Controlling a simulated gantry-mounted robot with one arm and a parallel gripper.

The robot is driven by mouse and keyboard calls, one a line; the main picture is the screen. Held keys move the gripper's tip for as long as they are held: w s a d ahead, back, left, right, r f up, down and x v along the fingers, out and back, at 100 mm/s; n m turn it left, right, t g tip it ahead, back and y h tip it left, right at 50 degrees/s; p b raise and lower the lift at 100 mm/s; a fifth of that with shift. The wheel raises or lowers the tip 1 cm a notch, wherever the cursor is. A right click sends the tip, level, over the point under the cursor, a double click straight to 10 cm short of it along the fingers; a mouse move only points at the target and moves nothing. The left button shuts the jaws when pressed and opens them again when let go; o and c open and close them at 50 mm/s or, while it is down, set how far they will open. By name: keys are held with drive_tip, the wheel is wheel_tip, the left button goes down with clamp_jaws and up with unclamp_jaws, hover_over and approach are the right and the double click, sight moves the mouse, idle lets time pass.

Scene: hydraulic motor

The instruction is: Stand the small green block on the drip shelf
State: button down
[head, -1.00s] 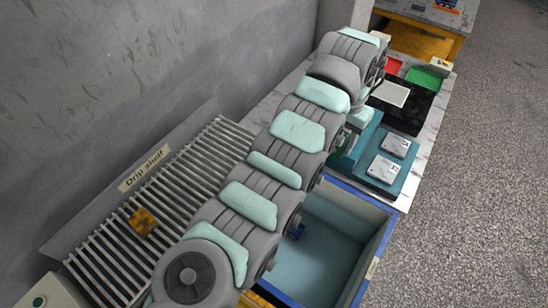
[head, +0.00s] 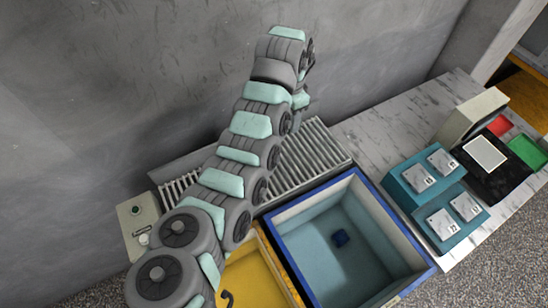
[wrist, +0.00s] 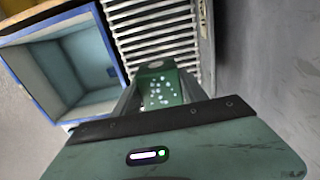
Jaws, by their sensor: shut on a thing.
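The small green block (wrist: 160,88), with pale specks on its face, is between the fingers of my gripper (wrist: 157,80) in the wrist view. My gripper is shut on it. The drip shelf (head: 310,158) is a rack of pale slats along the wall, and it lies beyond the block in the wrist view (wrist: 152,25). The block appears above the slats; I cannot tell whether it touches them. In the head view my arm hides the block and much of the shelf's middle.
A teal stand (head: 405,187) with several white tiles is at right. A control box (head: 137,222) is at the shelf's left end.

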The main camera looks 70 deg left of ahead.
hover_over(287, 158)
wheel_tip(287, 158, down, 13)
drive_tip(key=shift+s+f, duration=0.1)
drive_tip(key=shift+a+f+b, duration=0.1)
drive_tip(key=shift+f+b, duration=0.4)
drive_tip(key=shift+f, duration=1.95)
drive_tip(key=shift+f, duration=0.1)
drive_tip(key=c, duration=0.6)
unclamp_jaws()
wheel_tip(287, 158, up, 12)
drive_tip(key=shift+r, duration=0.15)
